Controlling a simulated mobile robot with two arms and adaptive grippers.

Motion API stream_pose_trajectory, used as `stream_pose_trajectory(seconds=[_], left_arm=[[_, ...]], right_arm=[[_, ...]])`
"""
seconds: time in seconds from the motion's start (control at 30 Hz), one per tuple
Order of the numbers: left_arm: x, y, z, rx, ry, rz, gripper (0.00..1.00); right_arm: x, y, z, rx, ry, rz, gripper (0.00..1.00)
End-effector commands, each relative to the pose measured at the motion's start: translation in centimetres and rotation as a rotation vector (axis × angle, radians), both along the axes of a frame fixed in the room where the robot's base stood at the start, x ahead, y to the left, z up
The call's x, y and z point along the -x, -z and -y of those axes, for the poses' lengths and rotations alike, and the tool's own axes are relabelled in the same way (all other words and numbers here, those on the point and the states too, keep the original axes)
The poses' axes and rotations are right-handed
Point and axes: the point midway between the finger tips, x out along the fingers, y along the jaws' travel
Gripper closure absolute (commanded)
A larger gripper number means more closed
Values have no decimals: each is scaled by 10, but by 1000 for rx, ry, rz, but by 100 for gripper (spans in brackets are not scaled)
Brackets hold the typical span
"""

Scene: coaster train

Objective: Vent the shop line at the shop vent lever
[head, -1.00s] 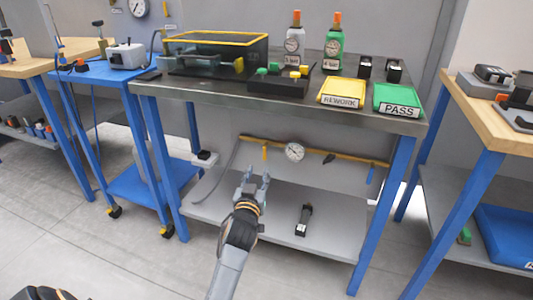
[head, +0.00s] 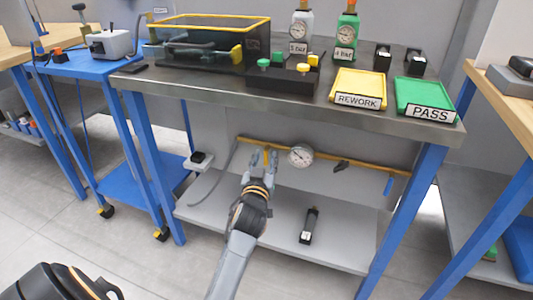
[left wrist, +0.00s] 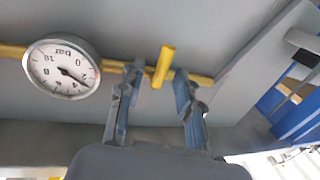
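A yellow lever (left wrist: 163,66) sticks out from the yellow pipe (left wrist: 205,79) under the bench; no label on it is readable. My left gripper (left wrist: 152,82) is open, its fingers spread either side of the lever in the left wrist view; I cannot tell whether they touch it. In the head view my left gripper (head: 264,155) is at the pipe, left of the round gauge (head: 300,156), and mostly hides the lever. The gauge (left wrist: 62,68) also shows in the left wrist view. My right gripper is not in view.
A dark lever (head: 341,166) and a blue lever (head: 388,185) sit further right on the pipe. A black device (head: 309,225) lies on the lower shelf (head: 345,236). The bench top (head: 300,100) above holds a REWORK tray (head: 358,88) and a PASS tray (head: 425,98).

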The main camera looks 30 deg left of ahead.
Motion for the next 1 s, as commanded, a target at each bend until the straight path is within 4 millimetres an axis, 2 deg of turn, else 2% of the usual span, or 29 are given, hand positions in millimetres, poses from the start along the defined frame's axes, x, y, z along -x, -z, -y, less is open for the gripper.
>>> stream_pose_trajectory(seconds=[0.4, 0.57, 0.6, 1.0], left_arm=[[1, 0, 0, 0, -1, 0, 65], [1, 0, 0, 0, -1, 1, 98], [1, 0, 0, 0, -1, 1, 100], [1, -1, 0, -24, -2, -5, 100]], right_arm=[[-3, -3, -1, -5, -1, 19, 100], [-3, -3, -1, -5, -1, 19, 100], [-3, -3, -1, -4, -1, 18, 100], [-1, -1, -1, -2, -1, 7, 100]])
